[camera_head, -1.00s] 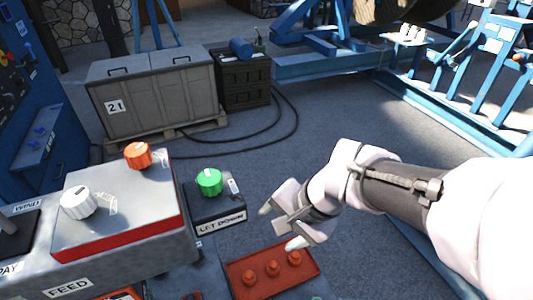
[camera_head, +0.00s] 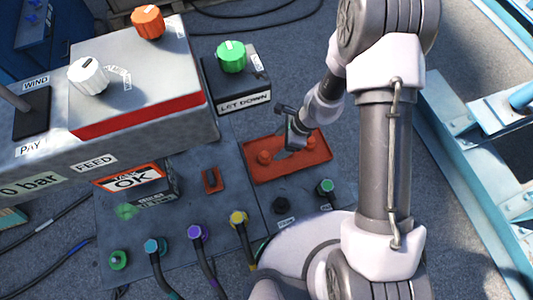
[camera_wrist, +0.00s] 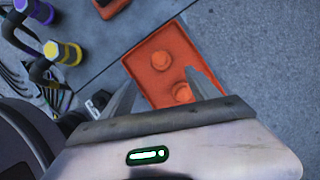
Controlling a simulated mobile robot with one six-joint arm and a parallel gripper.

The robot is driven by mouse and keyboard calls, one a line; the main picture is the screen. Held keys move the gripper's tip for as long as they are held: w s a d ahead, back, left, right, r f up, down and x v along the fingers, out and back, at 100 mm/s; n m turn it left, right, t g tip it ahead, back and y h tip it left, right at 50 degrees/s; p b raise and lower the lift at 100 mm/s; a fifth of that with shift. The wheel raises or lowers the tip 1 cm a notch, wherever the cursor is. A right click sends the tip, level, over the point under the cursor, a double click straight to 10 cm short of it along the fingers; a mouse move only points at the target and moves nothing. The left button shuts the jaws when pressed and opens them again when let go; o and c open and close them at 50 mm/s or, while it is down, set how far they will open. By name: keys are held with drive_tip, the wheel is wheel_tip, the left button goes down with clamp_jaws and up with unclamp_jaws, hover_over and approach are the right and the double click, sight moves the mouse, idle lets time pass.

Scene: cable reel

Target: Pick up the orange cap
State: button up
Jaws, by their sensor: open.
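The orange caps sit in a shallow red-orange tray (camera_head: 288,170) on the grey panel. One cap (camera_head: 264,156) shows left of my gripper and another (camera_head: 310,143) shows right of it; the arm hides the middle of the tray. My gripper (camera_head: 283,147) is open, pointing down over the tray. In the wrist view, the tray (camera_wrist: 152,92) lies beyond my gripper (camera_wrist: 160,77), with one cap (camera_wrist: 160,60) just past the fingertips and another (camera_wrist: 182,92) between the spread fingers. I see no cap held.
Left of the tray stands a console with an orange knob (camera_head: 148,22) and a white knob (camera_head: 88,76). A green knob (camera_head: 231,57) tops the LET DOWN box. Coloured cable plugs, including a yellow one (camera_head: 238,218), stand on the panel's near part. Blue framework lies at right.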

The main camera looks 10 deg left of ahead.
sight(266, 154)
drive_tip(key=b+x, duration=0.1)
drive_tip(key=x, duration=0.3)
drive_tip(key=b+x, duration=0.2)
drive_tip(key=x, duration=0.2)
drive_tip(key=b+x, duration=0.2)
drive_tip(key=x, duration=0.2)
drive_tip(key=shift+a+f, duration=0.1)
drive_tip(key=shift+a, duration=0.25)
drive_tip(key=shift+r, duration=0.2)
clamp_jaws()
